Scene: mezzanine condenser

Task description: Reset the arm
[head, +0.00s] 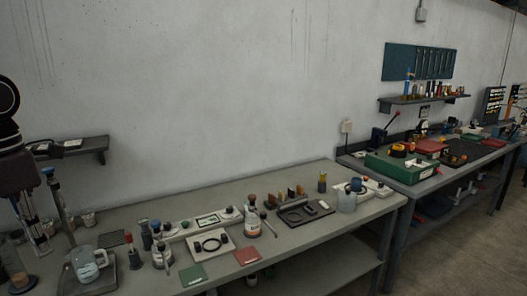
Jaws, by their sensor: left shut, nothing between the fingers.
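My left arm comes in at the left edge of the head view. My left gripper (38,240) points down at the far left, over the left end of the long grey workbench (225,280). It is shut with nothing in it. A dark bottle or stand with a blue top is close to its right side; I cannot tell whether they touch. My right gripper is not in view.
On the bench stand a glass jug (87,266), a bottle with an orange label (252,222), a black tray (305,213) and a pitcher (347,201). A wall shelf (85,147) is near my arm. A green case (400,167) lies on the farther bench.

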